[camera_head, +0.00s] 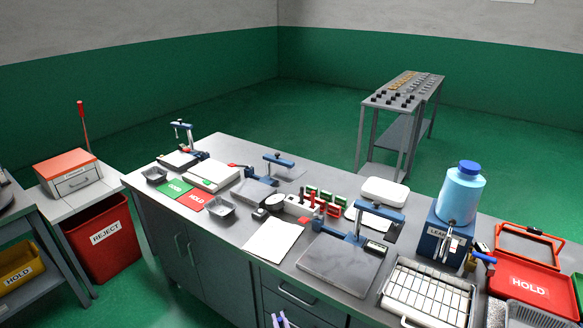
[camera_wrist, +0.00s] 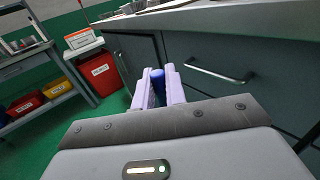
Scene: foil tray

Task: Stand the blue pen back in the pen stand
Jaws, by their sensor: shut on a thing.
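My gripper (camera_wrist: 158,80) is shut on the blue pen (camera_wrist: 158,76), whose rounded blue end shows between the two pale lilac fingers in the wrist view. In the head view only the fingertips of my gripper (camera_head: 280,319) show at the bottom edge, in front of the bench drawers and below the bench top. The pen cannot be made out there. I cannot pick out the pen stand for certain in either view.
The grey bench (camera_head: 240,237) is crowded: a white paper sheet (camera_head: 274,247), a blue-armed press (camera_head: 340,258), a row of red and green pieces (camera_head: 325,201) and a wire-topped tray (camera_head: 428,296). A drawer handle (camera_wrist: 222,73) is close to my gripper's right.

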